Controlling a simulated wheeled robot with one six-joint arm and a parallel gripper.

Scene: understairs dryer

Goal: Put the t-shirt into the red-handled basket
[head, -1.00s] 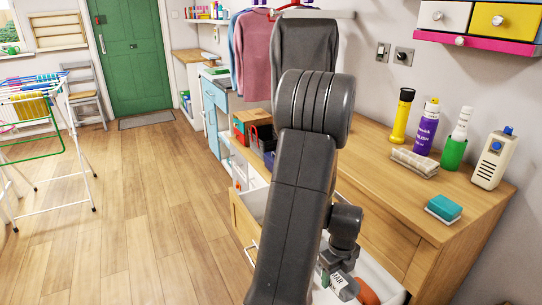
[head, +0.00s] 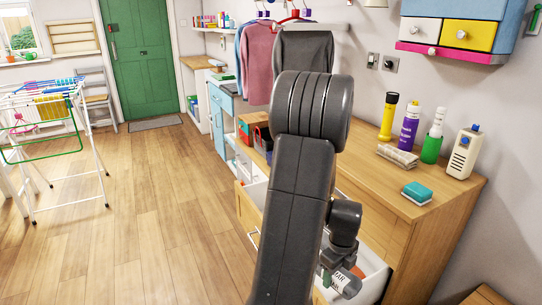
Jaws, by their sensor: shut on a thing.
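My arm fills the middle of the head view, and its lower end runs down over an open drawer (head: 374,281). I cannot make out a t-shirt clearly apart from the hanging clothes.
Pink (head: 260,62) and blue clothes hang from a rail. A drying rack (head: 50,125) stands left. The wooden floor between is clear.

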